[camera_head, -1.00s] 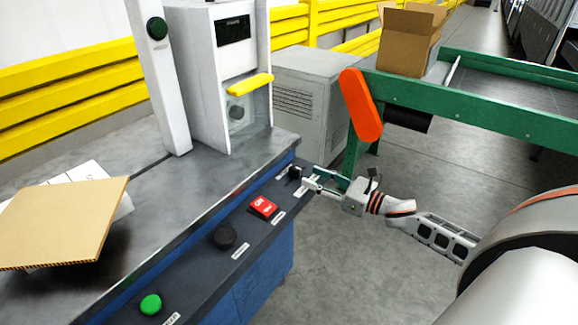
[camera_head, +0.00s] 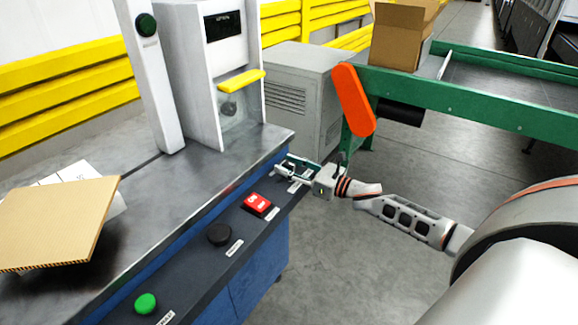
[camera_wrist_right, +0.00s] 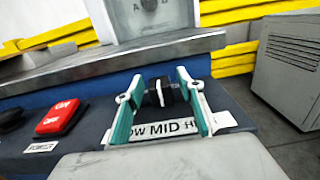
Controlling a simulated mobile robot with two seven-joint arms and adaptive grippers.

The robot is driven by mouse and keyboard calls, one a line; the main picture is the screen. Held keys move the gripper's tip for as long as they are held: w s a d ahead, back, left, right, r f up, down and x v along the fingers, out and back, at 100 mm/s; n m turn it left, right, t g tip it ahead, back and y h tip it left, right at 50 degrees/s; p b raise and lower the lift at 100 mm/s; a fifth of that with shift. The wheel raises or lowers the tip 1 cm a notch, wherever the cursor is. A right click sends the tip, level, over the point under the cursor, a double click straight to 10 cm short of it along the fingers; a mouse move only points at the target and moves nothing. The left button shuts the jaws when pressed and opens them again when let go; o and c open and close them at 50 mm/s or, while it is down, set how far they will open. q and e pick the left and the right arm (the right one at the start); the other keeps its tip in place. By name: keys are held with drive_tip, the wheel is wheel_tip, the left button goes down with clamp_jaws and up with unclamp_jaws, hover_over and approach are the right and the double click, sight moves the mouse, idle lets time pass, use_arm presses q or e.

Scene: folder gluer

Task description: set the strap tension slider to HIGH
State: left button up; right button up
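The strap tension slider is a small black knob (camera_wrist_right: 158,94) on the dark control panel, at the middle of the right wrist view. Its white label (camera_wrist_right: 170,128) reads "OW MID H", with both ends hidden by my fingers. The knob stands above the left part of the word MID, but its exact setting is hard to tell. My right gripper (camera_wrist_right: 159,80) is open, with one green finger on each side of the knob and a small gap visible at each side. In the head view the right gripper (camera_head: 287,169) covers the slider at the panel's far end. My left gripper is out of view.
A red power switch (camera_head: 257,204), a black dial (camera_head: 219,234) and a green button (camera_head: 146,303) lie along the same panel (camera_head: 190,270). A green conveyor frame (camera_head: 450,109) with an orange guard (camera_head: 354,100) stands behind my right arm. A cardboard sheet (camera_head: 60,225) lies on the worktop.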

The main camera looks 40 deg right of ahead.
clamp_jaws()
drive_tip(key=shift+w+d+f+b, duration=0.1)
drive_tip(key=shift+w+d+b, duration=0.1)
drive_tip(key=shift+d+b, duration=0.3)
drive_tip(key=shift+w+d+f+b, duration=0.15)
drive_tip(key=shift+w+d+b, duration=0.15)
drive_tip(key=shift+d, duration=0.3)
drive_tip(key=shift+w+d+f+b, duration=0.1)
drive_tip(key=shift+w+d+b, duration=0.05)
drive_tip(key=shift+d+b, duration=0.35)
drive_tip(key=shift+w+d+r, duration=0.1)
drive_tip(key=shift+w+d, duration=0.05)
drive_tip(key=shift+d, duration=0.25)
drive_tip(key=shift+d+r, duration=0.1)
drive_tip(key=shift+r, duration=0.25)
unclamp_jaws()
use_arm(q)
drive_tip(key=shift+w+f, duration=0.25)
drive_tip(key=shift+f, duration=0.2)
